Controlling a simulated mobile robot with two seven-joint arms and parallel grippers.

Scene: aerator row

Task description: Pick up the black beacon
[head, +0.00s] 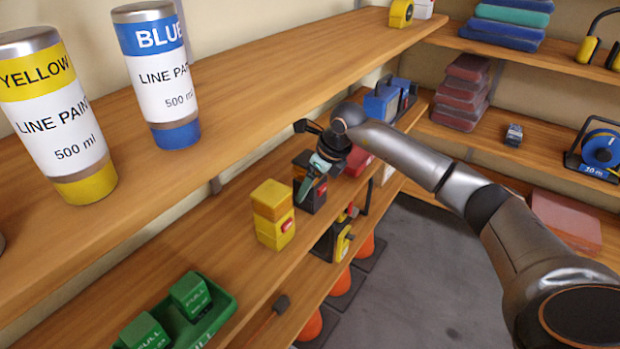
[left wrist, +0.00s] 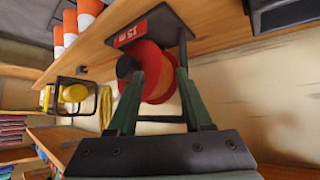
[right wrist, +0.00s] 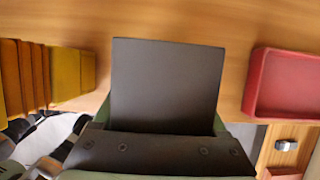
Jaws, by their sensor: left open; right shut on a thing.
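The black beacon (head: 313,198) is a dark box with a small red mark, on the middle shelf, right of the yellow beacon (head: 273,226) in the head view. My right gripper (head: 312,178) comes down over it from above and is shut on it, hiding part of its top. In the right wrist view the black beacon (right wrist: 166,82) fills the space between the fingers. Whether it is clear of the shelf I cannot tell. My left gripper (left wrist: 157,100) shows only in the left wrist view, open, in front of a red reel (left wrist: 160,82).
A red bin (right wrist: 287,84) stands close by on the shelf. Green boxes sit in a green tray (head: 214,310) at the lower left. The upper shelf (head: 280,75) with paint cans (head: 165,95) overhangs. Blue cases (head: 382,104) stand farther back. Orange cones (head: 340,285) are below.

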